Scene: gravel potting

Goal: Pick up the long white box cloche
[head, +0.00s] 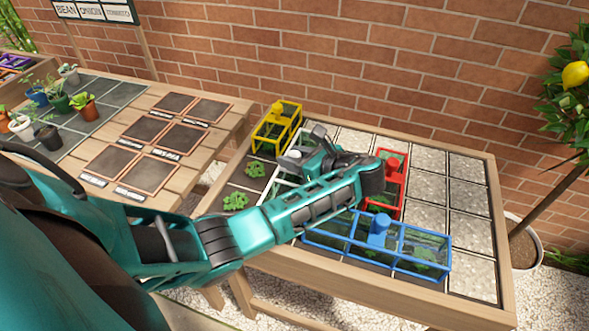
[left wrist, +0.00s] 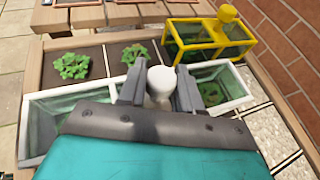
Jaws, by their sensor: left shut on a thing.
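The long white box cloche (left wrist: 38,98) has a white frame, clear panes and a round white knob (left wrist: 160,82) on top. My left gripper (left wrist: 160,88) is shut on this knob, one finger on each side. In the head view the left gripper (head: 305,152) is over the gridded table, and my arm hides much of the white cloche (head: 276,186). Greenery shows through its right end in the left wrist view. I cannot tell whether its base touches the bed. My right gripper is not in view.
A yellow cloche (head: 277,124) stands behind, a red one (head: 392,180) to the right and a long blue one (head: 375,238) in front. Two uncovered plants (head: 235,201) are at left. Gravel cells (head: 468,200) at right are clear. A brick wall (head: 400,60) is behind.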

